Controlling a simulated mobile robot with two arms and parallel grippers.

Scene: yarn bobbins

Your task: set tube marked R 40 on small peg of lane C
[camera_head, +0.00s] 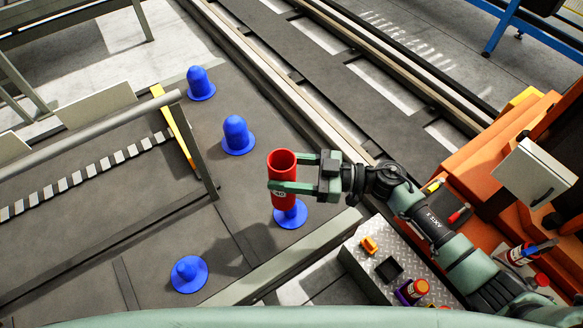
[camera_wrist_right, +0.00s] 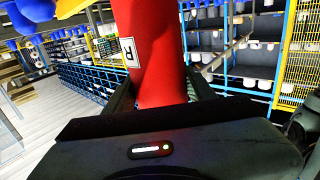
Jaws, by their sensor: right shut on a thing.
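The red tube (camera_head: 281,164) is upright and hollow, with its open end up. My right gripper (camera_head: 283,174) is shut on it from the right side. A white label with an R shows on the tube in the right wrist view (camera_wrist_right: 130,52); a small mark shows below the finger in the head view. A blue peg (camera_head: 291,216) with a round flange lies directly under the tube. Its upper part is hidden, and I cannot tell whether the tube is around it or above it. My left gripper is not in view.
Other blue pegs stand at the back (camera_head: 200,83), the middle (camera_head: 238,135) and the front left (camera_head: 189,274). A grey rail and a yellow strip (camera_head: 174,127) lie left of them. A metal plate (camera_head: 376,288) with small items is at right.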

